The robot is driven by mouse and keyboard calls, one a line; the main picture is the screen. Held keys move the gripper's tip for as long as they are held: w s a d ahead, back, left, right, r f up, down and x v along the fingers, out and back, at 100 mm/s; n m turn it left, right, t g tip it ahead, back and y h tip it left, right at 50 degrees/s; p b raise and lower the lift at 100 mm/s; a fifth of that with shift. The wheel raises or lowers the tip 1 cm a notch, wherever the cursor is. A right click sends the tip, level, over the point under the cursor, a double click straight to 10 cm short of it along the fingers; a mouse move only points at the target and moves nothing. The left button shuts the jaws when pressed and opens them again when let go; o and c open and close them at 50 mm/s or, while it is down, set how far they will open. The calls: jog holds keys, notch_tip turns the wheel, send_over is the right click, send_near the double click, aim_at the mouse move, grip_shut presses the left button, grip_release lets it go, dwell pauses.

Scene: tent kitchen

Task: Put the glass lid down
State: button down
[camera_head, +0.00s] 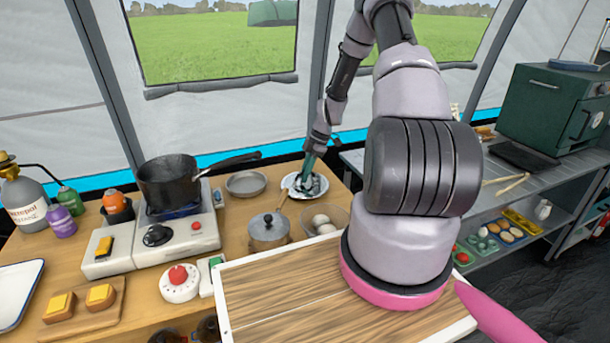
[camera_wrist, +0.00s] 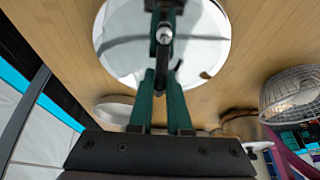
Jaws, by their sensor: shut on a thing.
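The glass lid (camera_head: 316,188) is a pale, shiny disc at the back right of the wooden table in the head view. In the wrist view the round lid (camera_wrist: 117,50) fills the top middle, with dark bands across it. My gripper (camera_head: 308,166) comes down over the lid from above. In the wrist view its green fingers (camera_wrist: 164,48) are closed on the lid's knob at the disc's middle. The fingers and the knob hide part of the lid. I cannot tell whether its rim touches the table or hangs slightly above it.
A shallow grey pan (camera_head: 246,183) lies just left of the lid. A small lidded pot (camera_head: 268,232) and a bowl of eggs (camera_head: 337,216) stand in front. A black saucepan (camera_head: 167,184) sits on the stove (camera_head: 187,239). A metal shelf (camera_head: 497,202) stands to the right.

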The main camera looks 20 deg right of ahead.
jog(key=shift+f, duration=0.2)
jog(key=shift+f, duration=0.1)
jog(key=c, duration=0.9)
grip_release()
jog(key=shift+o, duration=0.2)
